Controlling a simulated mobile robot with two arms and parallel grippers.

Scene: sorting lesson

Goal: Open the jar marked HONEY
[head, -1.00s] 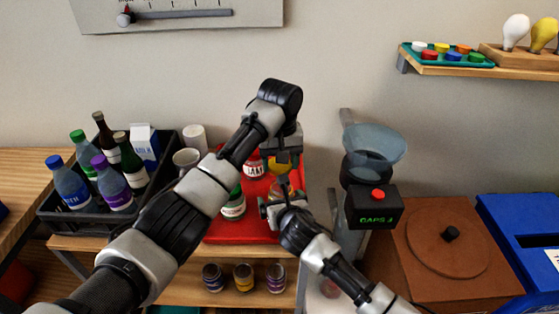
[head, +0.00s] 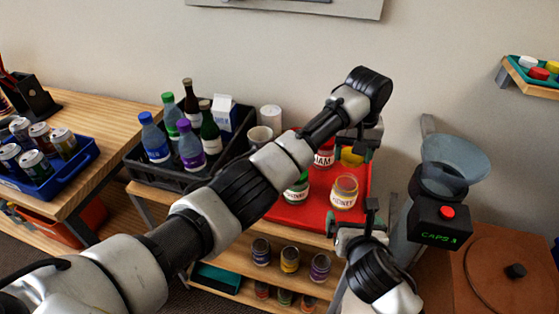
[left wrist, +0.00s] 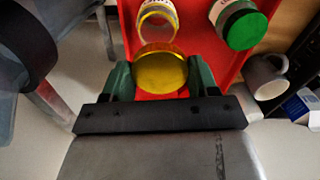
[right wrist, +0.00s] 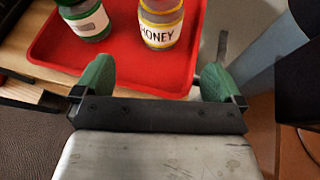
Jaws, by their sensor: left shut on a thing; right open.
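The jar marked HONEY (head: 344,194) stands upright and lidless on the red tray (head: 303,216); its label shows in the right wrist view (right wrist: 161,30). My left gripper (head: 352,148) is shut on the yellow lid (head: 352,157), apart from the jar and behind it in the head view. The left wrist view shows the lid (left wrist: 161,72) between both fingers. My right gripper (head: 352,216) is open and empty, in front of the jar and clear of it. Its spread fingers show in the right wrist view (right wrist: 157,78).
A black crate of bottles (head: 170,178) and a white mug (head: 259,137) are left. A machine reading CAPS (head: 440,225) stands close on the right.

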